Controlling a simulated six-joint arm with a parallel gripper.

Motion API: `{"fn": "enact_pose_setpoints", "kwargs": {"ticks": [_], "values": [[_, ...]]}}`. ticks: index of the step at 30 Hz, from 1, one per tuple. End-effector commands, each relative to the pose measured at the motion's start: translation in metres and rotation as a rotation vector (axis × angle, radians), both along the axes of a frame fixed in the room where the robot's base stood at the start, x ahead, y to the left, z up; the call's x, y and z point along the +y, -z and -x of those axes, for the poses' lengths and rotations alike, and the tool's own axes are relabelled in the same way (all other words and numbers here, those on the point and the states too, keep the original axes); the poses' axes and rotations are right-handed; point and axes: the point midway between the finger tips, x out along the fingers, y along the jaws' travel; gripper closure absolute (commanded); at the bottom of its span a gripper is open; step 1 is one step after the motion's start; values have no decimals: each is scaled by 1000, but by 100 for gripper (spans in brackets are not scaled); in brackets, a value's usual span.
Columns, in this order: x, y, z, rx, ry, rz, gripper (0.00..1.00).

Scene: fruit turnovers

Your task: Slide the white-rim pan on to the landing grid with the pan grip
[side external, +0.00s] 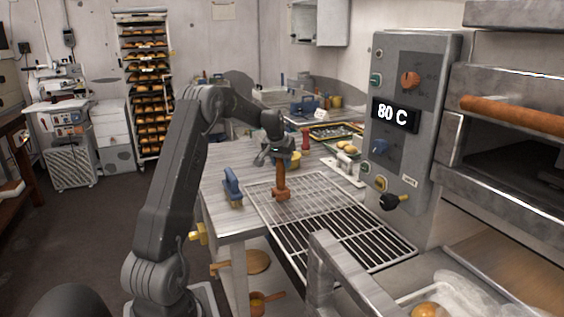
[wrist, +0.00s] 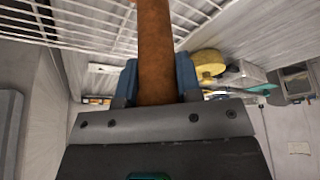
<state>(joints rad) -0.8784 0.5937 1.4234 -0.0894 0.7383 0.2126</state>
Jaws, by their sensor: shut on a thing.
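My gripper (side external: 277,158) is above the landing grid (side external: 335,226), shut on a brown wooden-handled tool that appears to be the pan grip (side external: 281,182). The tool hangs about upright, with its wider lower end at or just above the grid's far part; contact is unclear. In the wrist view, the brown handle (wrist: 155,45) stands between the blue finger pads of my gripper (wrist: 157,80). The grid is a wire rack on the metal table. No pan with a clearly white rim can be made out. A dark yellow-rimmed tray (side external: 336,131) lies farther back.
A blue-handled tool (side external: 232,186) stands left of the grid. A pale holder with pastries (side external: 346,164) lies right of it. The control panel (side external: 405,125) and oven (side external: 510,160) border the right side. A metal bar frame (side external: 345,275) rises at the front.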

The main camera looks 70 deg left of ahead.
Motion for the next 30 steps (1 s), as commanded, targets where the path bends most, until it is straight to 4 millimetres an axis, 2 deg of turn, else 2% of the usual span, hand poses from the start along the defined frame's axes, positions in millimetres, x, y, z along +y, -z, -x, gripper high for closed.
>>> {"fn": "enact_pose_setpoints", "kwargs": {"ticks": [7, 24, 30], "values": [[1, -5, 0, -3, 0, -3, 100], [0, -47, 0, -1, 1, -3, 100], [0, -51, 0, -1, 0, -2, 100]]}}
